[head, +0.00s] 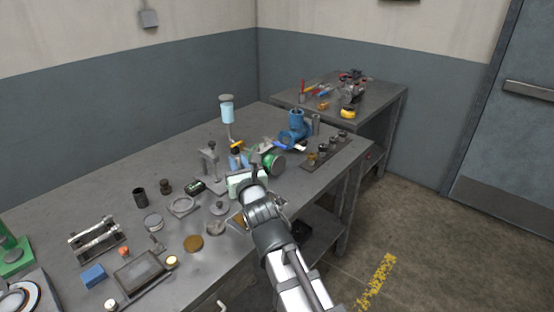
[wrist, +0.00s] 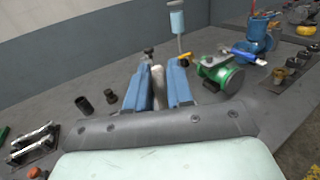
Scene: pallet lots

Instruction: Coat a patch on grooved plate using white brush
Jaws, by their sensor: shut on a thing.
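My gripper (wrist: 158,80) has its two blue fingers closed around a pale, whitish rod (wrist: 158,88), which looks like the white brush. Its bristles are not clearly visible. In the head view my gripper (head: 239,160) is above the middle of the bench, largely hidden behind its own pale body. A flat dark grey rectangular plate (head: 140,271) lies near the bench's front left and may be the grooved plate. Its grooves are too small to make out, and the gripper is well up and right of it. I cannot tell whether it carries any coating.
A green motor (head: 273,164) and a blue pump (head: 296,126) stand right of the gripper. A bottle on a stand (head: 227,110) is behind it. A blue block (head: 93,275), a roller fixture (head: 96,238) and a brown disc (head: 194,243) surround the plate. Bare bench lies at back left.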

